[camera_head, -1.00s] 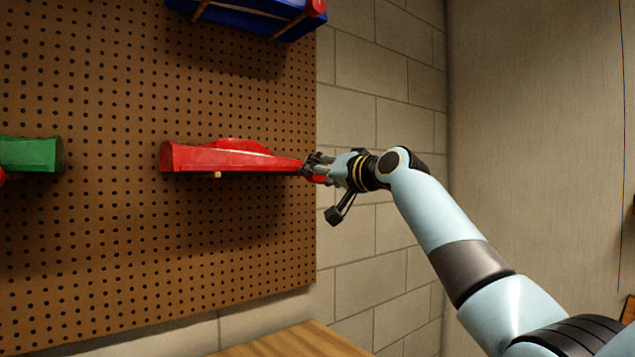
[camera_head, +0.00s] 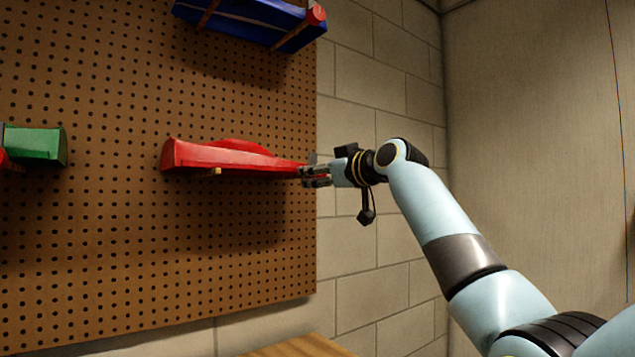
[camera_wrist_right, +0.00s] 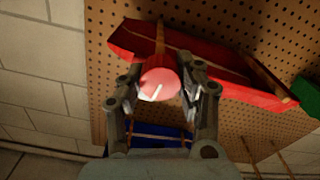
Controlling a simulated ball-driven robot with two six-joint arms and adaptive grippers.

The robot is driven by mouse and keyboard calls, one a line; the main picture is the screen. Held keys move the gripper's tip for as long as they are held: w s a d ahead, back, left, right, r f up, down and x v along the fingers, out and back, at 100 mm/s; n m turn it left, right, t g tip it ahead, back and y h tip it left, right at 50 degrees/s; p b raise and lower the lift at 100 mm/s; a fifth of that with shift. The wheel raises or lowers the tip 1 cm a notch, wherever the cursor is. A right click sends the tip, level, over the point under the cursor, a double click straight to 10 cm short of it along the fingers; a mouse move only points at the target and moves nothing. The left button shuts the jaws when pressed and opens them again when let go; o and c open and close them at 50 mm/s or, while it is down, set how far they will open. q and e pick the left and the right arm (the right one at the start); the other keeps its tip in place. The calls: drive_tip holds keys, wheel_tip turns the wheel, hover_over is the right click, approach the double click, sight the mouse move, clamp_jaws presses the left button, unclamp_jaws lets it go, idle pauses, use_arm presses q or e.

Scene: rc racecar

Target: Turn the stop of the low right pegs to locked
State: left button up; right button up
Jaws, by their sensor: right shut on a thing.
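A long red car body (camera_head: 230,157) rests on wooden pegs low on the right of the pegboard; one wooden peg (camera_head: 216,172) shows under its left part. In the right wrist view, the body (camera_wrist_right: 205,62) is behind a round red stop (camera_wrist_right: 158,83) at the end of a wooden peg. A short white mark lies on the stop's face. My right gripper (camera_head: 307,177) is at the right end of the body. In the wrist view its fingers (camera_wrist_right: 160,90) are shut on the stop, one on each side. My left gripper is not in view.
A blue car body (camera_head: 245,22) with a red stop (camera_head: 317,15) hangs above, and a green one (camera_head: 35,145) hangs at the left. The pegboard (camera_head: 110,230) ends just beside my gripper, with a block wall (camera_head: 365,110) behind. A wooden top (camera_head: 300,347) is below.

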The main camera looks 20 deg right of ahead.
drive_tip(key=shift+o, duration=0.3)
drive_tip(key=shift+r+n+b, duration=0.25)
drive_tip(key=shift+n+b, duration=0.35)
drive_tip(key=shift+n, duration=1)
drive_tip(key=o, duration=0.9)
drive_tip(key=shift+c, duration=0.2)
drive_tip(key=shift+o, duration=1.2)
drive_tip(key=shift+s+a, duration=0.15)
drive_tip(key=shift+a, duration=0.1)
drive_tip(key=shift+f, duration=0.1)
drive_tip(key=shift+d, duration=0.1)
